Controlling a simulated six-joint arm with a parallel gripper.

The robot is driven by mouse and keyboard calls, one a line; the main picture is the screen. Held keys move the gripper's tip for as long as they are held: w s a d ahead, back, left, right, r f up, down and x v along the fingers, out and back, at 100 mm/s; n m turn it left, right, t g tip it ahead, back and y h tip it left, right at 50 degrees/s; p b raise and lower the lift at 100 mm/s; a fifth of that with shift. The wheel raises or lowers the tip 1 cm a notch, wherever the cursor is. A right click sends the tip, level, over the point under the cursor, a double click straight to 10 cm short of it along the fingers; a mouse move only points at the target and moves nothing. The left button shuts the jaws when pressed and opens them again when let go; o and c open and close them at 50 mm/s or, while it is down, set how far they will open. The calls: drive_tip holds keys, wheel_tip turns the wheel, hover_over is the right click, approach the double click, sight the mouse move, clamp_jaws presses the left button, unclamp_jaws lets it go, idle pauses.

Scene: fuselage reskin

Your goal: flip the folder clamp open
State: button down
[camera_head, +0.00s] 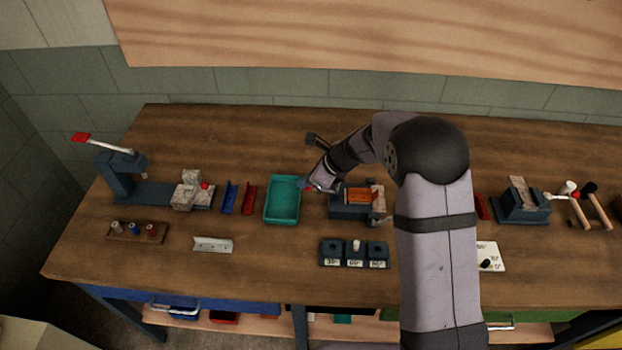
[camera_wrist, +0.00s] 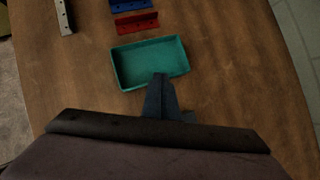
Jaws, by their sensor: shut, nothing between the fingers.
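The folder (camera_head: 347,213) is a dark blue-grey bench device near the middle of the bench, with an orange piece (camera_head: 362,196) and a pale block on it. My arm hides part of its back. A dark bar (camera_head: 316,140) stands up behind it; I cannot tell if it is the clamp's handle. The clamp's own position is unclear. My gripper (camera_head: 312,186) is just left of the folder, by the teal tray's right edge, apparently touching nothing. In the wrist view my gripper (camera_wrist: 161,80) is shut and empty, its tips overlapping the tray's rim. The folder is not visible there.
The teal tray (camera_head: 269,214) lies left of the folder, with red (camera_head: 249,198) and blue (camera_head: 229,197) angle strips beyond. A row of dark die blocks (camera_head: 355,262) sits in front. A lever press (camera_head: 120,175) stands far left; hammers (camera_head: 590,205) lie far right.

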drive_tip(key=shift+a+f, duration=0.2)
drive_tip(key=shift+f, duration=0.05)
drive_tip(key=shift+r, duration=0.1)
idle(0.4)
drive_tip(key=s+a+r+p, duration=0.3)
drive_tip(key=r+p, duration=0.4)
drive_tip(key=r, duration=0.1)
drive_tip(key=shift+a+r, duration=0.35)
idle(0.4)
